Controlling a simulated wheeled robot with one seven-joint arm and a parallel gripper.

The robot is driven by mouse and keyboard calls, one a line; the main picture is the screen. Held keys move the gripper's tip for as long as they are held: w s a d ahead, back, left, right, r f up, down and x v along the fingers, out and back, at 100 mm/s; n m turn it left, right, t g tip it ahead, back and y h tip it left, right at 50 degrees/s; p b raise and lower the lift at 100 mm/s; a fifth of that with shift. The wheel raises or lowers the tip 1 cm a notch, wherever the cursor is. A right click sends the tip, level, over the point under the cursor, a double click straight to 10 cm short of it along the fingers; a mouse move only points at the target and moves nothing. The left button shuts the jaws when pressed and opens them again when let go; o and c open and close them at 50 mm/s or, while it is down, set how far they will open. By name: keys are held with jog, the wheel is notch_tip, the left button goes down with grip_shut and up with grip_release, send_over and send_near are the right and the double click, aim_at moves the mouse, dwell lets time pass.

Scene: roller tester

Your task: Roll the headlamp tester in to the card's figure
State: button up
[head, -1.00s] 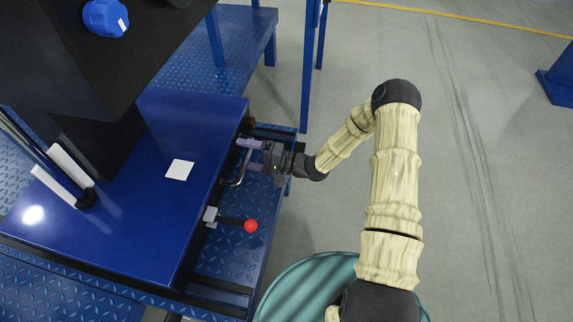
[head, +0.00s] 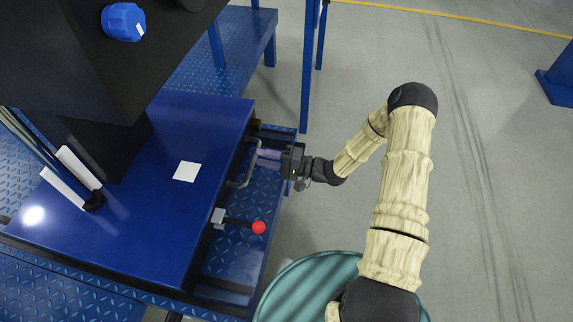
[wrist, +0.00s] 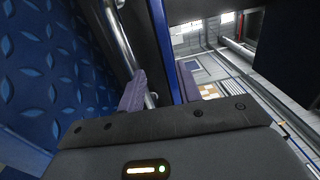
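The headlamp tester has a blue carriage (head: 150,215) with a black box (head: 75,70) above it, at the left of the head view. A blank-looking white card (head: 187,171) lies on the carriage top; no figure is readable. A bent metal handle (head: 238,184) is on the carriage's right side and shows as a bar in the wrist view (wrist: 117,32). My gripper (head: 264,158) is at the handle's far end, its purple fingers apart (wrist: 160,88). The bar passes close by the left finger; I cannot tell whether they touch.
A red-knobbed lever (head: 259,227) sticks out from the carriage's right side, nearer than my gripper. Blue tread plate (head: 235,262) lies below. A blue post (head: 307,80) stands beyond my gripper. A green round drum top (head: 300,285) is at the bottom.

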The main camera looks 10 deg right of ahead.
jog(key=f+v, duration=0.1)
jog(key=v, duration=0.5)
jog(key=shift+f, duration=0.2)
dwell(0.4)
jog(key=shift+s+p, duration=0.1)
jog(key=shift+p, duration=0.2)
dwell(0.3)
